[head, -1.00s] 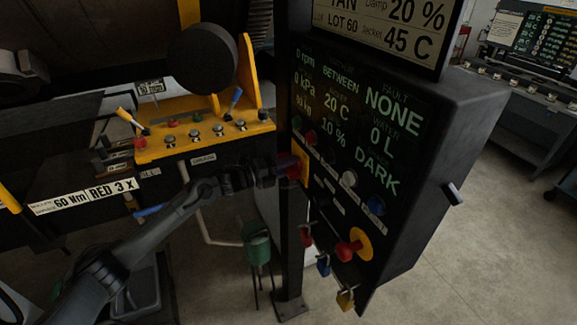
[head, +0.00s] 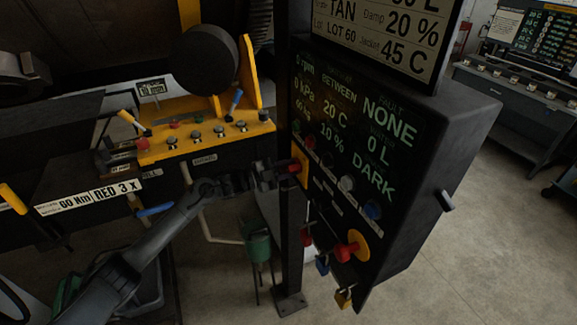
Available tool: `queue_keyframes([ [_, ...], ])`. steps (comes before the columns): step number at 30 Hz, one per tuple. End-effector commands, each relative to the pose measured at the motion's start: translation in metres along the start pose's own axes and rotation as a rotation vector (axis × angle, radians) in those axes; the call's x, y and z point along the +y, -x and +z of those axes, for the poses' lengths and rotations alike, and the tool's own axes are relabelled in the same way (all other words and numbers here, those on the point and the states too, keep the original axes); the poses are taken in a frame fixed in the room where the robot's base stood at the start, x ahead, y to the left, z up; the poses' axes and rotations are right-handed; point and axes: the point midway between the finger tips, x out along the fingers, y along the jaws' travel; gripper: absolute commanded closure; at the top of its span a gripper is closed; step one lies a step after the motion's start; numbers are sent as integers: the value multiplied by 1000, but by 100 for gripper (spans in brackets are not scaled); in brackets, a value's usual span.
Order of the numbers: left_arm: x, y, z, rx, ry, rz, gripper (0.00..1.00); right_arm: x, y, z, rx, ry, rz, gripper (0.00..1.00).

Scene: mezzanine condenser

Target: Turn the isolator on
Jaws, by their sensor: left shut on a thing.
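A dark control cabinet (head: 440,140) stands at the centre right. On its lower front is a red handle (head: 346,251) on a round yellow plate (head: 360,243). The small labels are unreadable, so I cannot tell for certain which control is the isolator. The fingertip contact is partly hidden. My right gripper is out of view.
Red, blue and brass padlocks (head: 343,298) hang below the cabinet's left edge. A yellow lever console (head: 210,143) stands behind my left arm. A green container (head: 258,243) is beside the black post (head: 291,230). Open floor lies to the right.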

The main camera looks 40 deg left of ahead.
Motion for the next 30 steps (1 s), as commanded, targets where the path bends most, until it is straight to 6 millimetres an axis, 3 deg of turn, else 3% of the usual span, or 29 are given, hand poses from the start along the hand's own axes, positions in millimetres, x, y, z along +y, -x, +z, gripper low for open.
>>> queue_keyframes([
  [9,0,0,0,0,106,1,100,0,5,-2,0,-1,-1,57],
  [24,1,0,0,0,123,0,100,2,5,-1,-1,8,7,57],
  [25,0,0,0,0,123,0,65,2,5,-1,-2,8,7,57],
  [28,0,0,0,0,122,0,50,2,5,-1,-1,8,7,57],
  [30,0,0,0,0,121,0,49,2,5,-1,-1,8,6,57],
])
